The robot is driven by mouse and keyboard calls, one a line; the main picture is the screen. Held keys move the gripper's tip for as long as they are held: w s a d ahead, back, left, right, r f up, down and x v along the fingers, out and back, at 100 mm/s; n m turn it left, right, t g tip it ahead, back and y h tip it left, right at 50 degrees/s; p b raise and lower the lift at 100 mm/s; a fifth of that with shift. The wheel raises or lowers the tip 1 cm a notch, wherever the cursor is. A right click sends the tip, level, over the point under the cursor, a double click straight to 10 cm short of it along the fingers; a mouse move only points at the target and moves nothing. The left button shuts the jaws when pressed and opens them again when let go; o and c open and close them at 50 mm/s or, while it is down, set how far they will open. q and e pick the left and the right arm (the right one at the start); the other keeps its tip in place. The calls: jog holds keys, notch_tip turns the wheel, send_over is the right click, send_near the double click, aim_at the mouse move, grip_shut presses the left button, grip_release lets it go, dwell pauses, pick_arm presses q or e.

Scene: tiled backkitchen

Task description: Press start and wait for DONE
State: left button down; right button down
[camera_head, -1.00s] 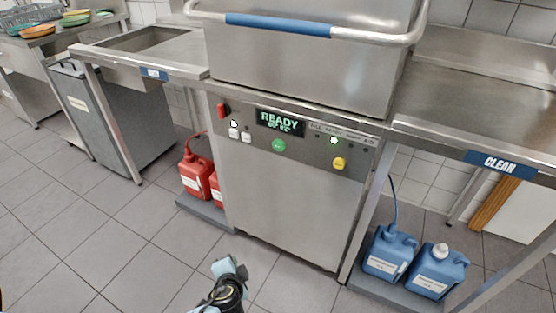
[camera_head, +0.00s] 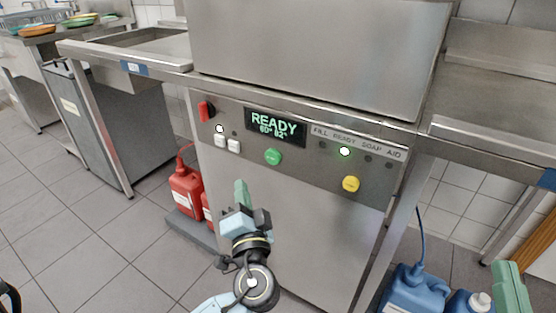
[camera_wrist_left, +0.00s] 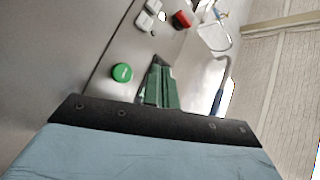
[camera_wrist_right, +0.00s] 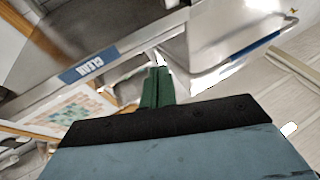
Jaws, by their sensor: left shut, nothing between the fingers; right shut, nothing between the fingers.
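The dishwasher's panel display (camera_head: 276,127) reads READY with two temperatures below it. The round green button (camera_head: 273,157) sits under the display; it also shows in the left wrist view (camera_wrist_left: 122,72). A yellow button (camera_head: 350,184) is further right. My right gripper (camera_head: 508,285) is shut and empty at the lower right.
A red switch (camera_head: 205,110) and white buttons (camera_head: 227,143) sit left of the display. Red canisters (camera_head: 186,190) and blue canisters (camera_head: 412,290) stand on the floor either side. Steel counters flank the machine. Floor at left is clear.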

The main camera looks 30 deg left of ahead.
aim_at(273, 157)
pick_arm(q)
jog(key=shift+r, duration=0.1)
pick_arm(e)
jog(key=shift+s+r, duration=0.15)
jog(key=shift+r, duration=0.15)
